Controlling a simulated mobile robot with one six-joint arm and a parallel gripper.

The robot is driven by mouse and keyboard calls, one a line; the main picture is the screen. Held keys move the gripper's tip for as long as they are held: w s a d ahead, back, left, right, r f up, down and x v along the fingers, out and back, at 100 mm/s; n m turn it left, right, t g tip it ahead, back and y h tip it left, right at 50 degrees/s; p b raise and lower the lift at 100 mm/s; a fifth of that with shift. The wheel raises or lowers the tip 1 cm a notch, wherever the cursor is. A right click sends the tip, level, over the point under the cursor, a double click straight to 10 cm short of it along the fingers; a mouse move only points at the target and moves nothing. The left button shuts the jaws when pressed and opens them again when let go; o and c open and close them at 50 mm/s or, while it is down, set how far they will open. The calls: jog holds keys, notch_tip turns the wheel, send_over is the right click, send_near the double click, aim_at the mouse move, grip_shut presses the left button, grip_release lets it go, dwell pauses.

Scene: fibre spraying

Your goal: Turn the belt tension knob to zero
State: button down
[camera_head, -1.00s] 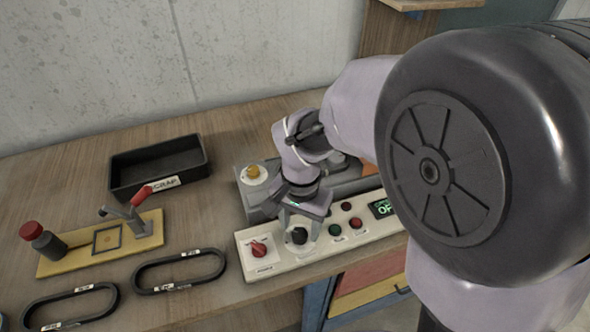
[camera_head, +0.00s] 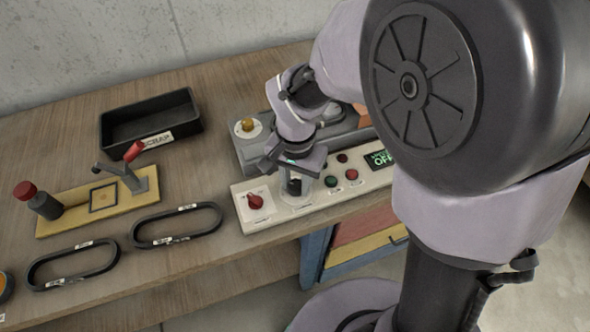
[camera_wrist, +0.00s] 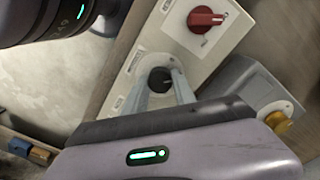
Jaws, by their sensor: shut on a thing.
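A black knob (camera_wrist: 160,80) sits on the pale control panel (camera_wrist: 188,68), its label too small to read. My gripper (camera_wrist: 164,84) points down onto this knob, and its two pale fingers are shut on the knob's sides. In the head view, my gripper (camera_head: 295,189) largely hides the black knob. A red switch (camera_head: 255,201) stands left of it on the panel and also shows in the wrist view (camera_wrist: 203,19). A yellow knob (camera_head: 248,125) stands on the grey machine (camera_head: 250,150) behind. The knob's pointer cannot be made out.
Small red and green buttons (camera_head: 352,174) and a dark display (camera_head: 380,159) reading OFF lie right of my gripper. A black scrap bin (camera_head: 150,140), a yellow fixture board (camera_head: 75,219) and two black belts (camera_head: 177,240) occupy the bench to the left.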

jog(key=n+p, duration=0.2)
jog(key=n, duration=0.2)
jog(key=shift+r, duration=0.15)
jog(key=shift+n+p, duration=0.95)
jog(key=shift+n, duration=1.35)
jog(key=c, duration=1)
grip_release()
